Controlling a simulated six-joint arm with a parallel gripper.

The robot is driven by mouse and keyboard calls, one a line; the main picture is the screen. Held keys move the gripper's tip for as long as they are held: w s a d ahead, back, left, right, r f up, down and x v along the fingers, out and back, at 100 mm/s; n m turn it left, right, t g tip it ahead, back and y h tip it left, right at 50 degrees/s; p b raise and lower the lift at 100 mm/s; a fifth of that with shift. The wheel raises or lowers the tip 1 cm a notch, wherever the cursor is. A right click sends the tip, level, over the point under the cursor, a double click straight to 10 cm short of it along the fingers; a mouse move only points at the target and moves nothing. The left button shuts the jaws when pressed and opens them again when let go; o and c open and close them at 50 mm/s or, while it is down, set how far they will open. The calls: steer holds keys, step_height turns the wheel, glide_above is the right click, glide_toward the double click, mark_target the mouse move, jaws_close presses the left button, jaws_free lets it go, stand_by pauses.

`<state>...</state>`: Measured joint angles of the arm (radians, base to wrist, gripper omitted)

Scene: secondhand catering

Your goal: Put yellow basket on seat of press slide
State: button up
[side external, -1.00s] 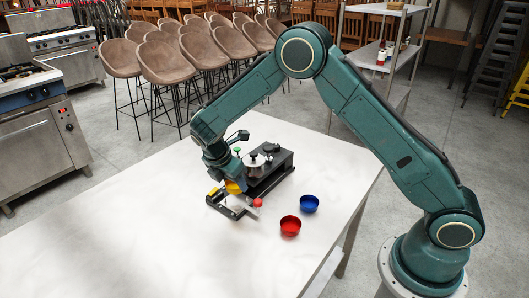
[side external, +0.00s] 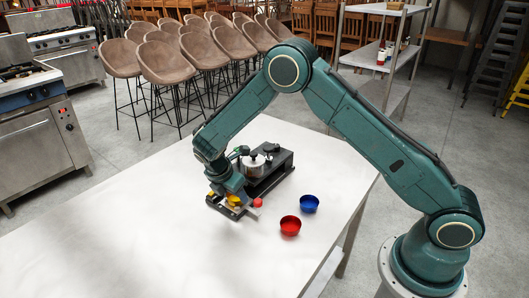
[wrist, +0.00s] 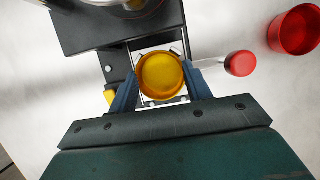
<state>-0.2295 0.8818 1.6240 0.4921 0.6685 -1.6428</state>
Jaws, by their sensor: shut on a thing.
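The yellow basket (wrist: 161,76) is round and sits between the two fingers of my gripper (wrist: 161,90), which is shut on it. In the wrist view it lies over the pale seat plate of the press slide (wrist: 150,49). I cannot tell whether its underside touches the seat. In the side view the basket (side external: 235,199) is partly hidden by my gripper (side external: 234,196), low over the front of the black press (side external: 274,168). The slide's red-knobbed handle (wrist: 240,64) sticks out to the right.
A red bowl (side external: 290,226) and a blue bowl (side external: 309,204) stand on the white table (side external: 130,230) right of the press. The red bowl (wrist: 295,30) also shows in the wrist view. The table's left and front are clear.

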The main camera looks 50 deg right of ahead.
steer(key=shift+f, duration=0.15)
steer(key=o, duration=1)
steer(key=shift+c, duration=0.2)
steer(key=v, duration=1.2)
